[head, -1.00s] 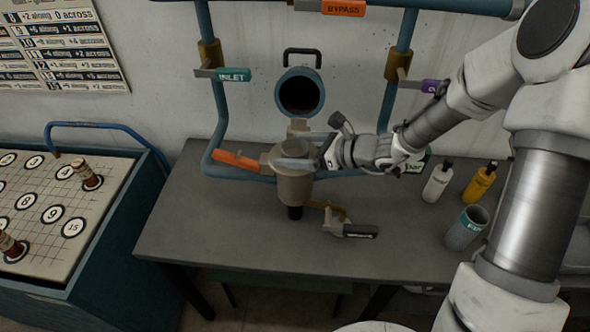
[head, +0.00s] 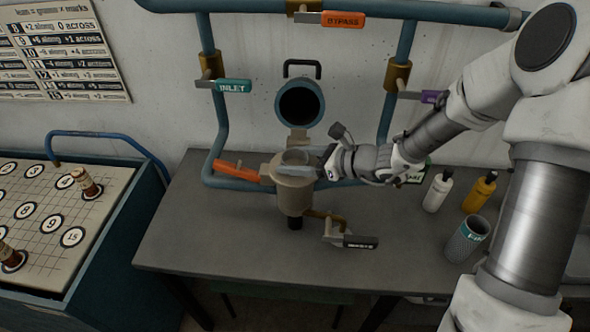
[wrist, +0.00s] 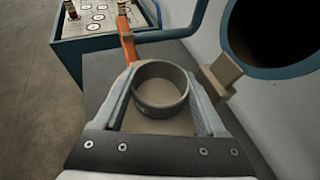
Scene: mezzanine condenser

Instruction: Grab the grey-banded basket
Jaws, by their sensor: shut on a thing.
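The grey-banded basket (wrist: 161,107) shows in the wrist view as a round, open-topped cup with a dark grey band. My gripper (wrist: 161,84) is shut on it, one finger on each side. In the head view my gripper (head: 297,170) reaches in from the right at the top of the tan strainer housing (head: 294,197). The basket's rim (head: 296,157) shows there between the fingers. Its lower part is hidden, so I cannot tell how deep it sits in the housing.
The round blue-rimmed lid (head: 300,80) stands open behind the housing. An orange handle (head: 238,171) is at its left and a drain valve (head: 345,238) in front. A teal-banded basket (head: 466,240) and two bottles (head: 437,191) stand right. The bench's left front is clear.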

